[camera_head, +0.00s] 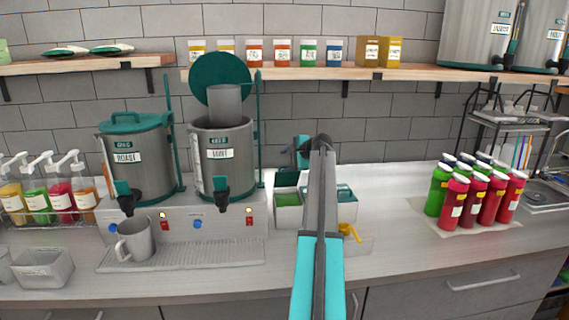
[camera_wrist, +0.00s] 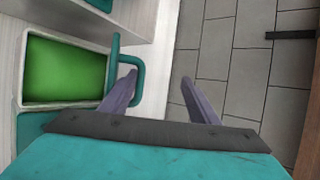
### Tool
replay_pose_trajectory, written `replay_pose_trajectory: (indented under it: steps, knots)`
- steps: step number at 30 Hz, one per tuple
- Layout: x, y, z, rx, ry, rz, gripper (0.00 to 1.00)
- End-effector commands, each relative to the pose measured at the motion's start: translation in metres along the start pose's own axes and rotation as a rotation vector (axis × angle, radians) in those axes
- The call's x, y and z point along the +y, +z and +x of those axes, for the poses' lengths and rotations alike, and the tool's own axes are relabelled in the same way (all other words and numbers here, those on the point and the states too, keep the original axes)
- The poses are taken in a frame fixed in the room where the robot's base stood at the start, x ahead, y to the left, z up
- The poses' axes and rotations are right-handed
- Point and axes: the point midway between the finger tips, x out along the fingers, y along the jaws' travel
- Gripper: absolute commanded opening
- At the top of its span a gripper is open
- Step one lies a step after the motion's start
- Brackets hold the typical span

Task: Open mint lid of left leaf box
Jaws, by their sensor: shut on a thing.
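The left leaf box (camera_head: 287,216) is a pale box on the counter with bright green contents. Its mint lid (camera_head: 302,150) stands raised at the back. In the wrist view the open box (camera_wrist: 22,85) shows its green contents, and the lid is seen nearly edge-on with its teal handle (camera_wrist: 139,70). My gripper (camera_wrist: 158,80) is at this handle, with the left finger passing through the loop. The fingers show a gap, and exact contact is hard to see. In the head view my arm hides part of the boxes and the gripper's grip.
A second box with a closed mint lid (camera_head: 345,194) stands just right, partly behind my arm. A yellow scoop (camera_head: 349,232) lies in front. Two dispensers (camera_head: 224,160) stand left, and several bottles (camera_head: 452,205) right. A shelf (camera_head: 300,73) runs above. Counter between boxes and bottles is clear.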

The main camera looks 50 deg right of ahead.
Motion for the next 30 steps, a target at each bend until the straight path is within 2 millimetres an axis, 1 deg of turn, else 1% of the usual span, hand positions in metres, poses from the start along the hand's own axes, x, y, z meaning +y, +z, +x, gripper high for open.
replay_pose_trajectory:
  steps: [1,15,28,29,30]
  knots:
    - [-0.019,-0.01,-0.019,0.025,-0.032,-0.007,0.39]
    - [-0.028,-0.009,-0.039,0.026,-0.033,-0.006,0.55]
    - [-0.037,-0.01,-0.057,0.025,-0.032,-0.004,0.68]
    - [-0.038,-0.01,-0.058,0.025,-0.033,-0.004,0.55]
    - [-0.038,-0.009,-0.059,0.024,-0.032,-0.004,0.26]
